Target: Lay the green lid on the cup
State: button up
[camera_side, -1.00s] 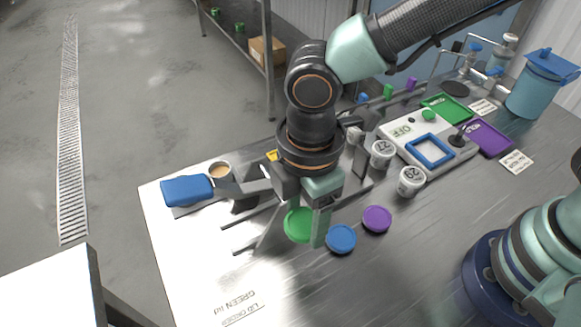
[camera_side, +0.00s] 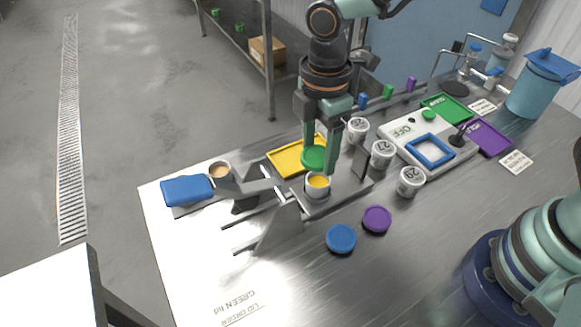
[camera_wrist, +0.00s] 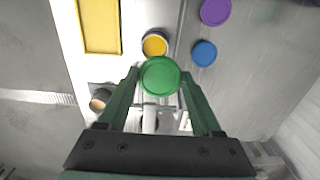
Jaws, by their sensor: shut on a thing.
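My gripper (camera_side: 321,162) is shut on the green lid (camera_side: 313,158) and holds it level, raised above the bench. In the wrist view the green lid (camera_wrist: 160,77) sits between the two fingertips. The cup (camera_side: 318,185) stands open on the grey fixture, with yellow-orange contents showing. In the side view the lid is above and just behind the cup. In the wrist view the lid's edge overlaps the near edge of the cup (camera_wrist: 154,44). The lid appears clear of the cup, though the exact gap is hard to tell.
A yellow tray (camera_side: 285,160) lies behind the cup. Numbered white cups (camera_side: 410,181) stand to the right. A blue lid (camera_side: 341,239) and a purple lid (camera_side: 377,219) lie in front.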

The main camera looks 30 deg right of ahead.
aim_at(320, 168)
jog(key=shift+w+d+f, duration=0.5)
jog(key=shift+d+f, duration=0.1)
jog(key=shift+d, duration=0.15)
jog(key=shift+f, duration=2.2)
jog(key=shift+f, duration=0.65)
dwell(0.3)
jog(key=o, duration=1.4)
jog(key=shift+c, duration=0.2)
jog(key=shift+r, duration=0.1)
jog(key=shift+r, duration=3.4)
